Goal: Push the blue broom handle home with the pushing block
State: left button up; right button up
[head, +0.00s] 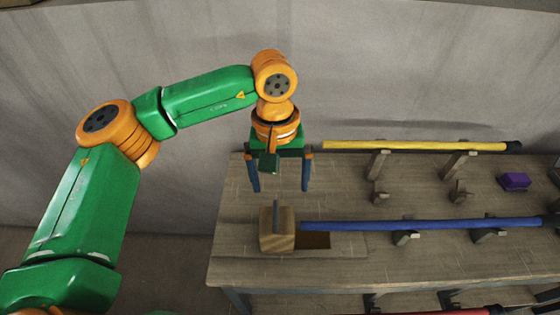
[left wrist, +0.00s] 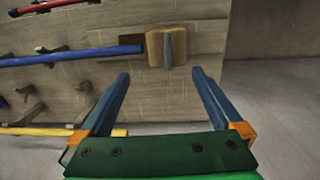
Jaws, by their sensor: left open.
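The blue broom handle (head: 420,224) lies level across two grey supports over the table. Its left end is close to the pushing block (head: 276,232), a wooden block with a grey upright peg; I cannot tell whether they touch. My left gripper (head: 279,189) is open and empty, above and behind the block. In the left wrist view its two blue fingers (left wrist: 162,75) point toward the block, with the peg between their lines. My right gripper is not seen.
A yellow handle (head: 415,146) rests on supports at the back of the wooden table (head: 335,180). A purple block (head: 515,181) sits at the right. A red handle (head: 445,312) shows at the front edge. The table left of the pushing block is clear.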

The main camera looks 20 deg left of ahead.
aim_at(275, 210)
pick_arm(q)
jog(key=shift+y, duration=0.3)
jog(key=f+b, duration=0.6)
jog(key=f, duration=0.1)
jog(key=a+f+b, duration=0.1)
jog(key=f+b, duration=0.3)
jog(key=shift+s+f, duration=0.2)
jog(key=shift+r, duration=0.1)
jog(key=shift+d, duration=0.1)
grip_shut()
dwell(1.2)
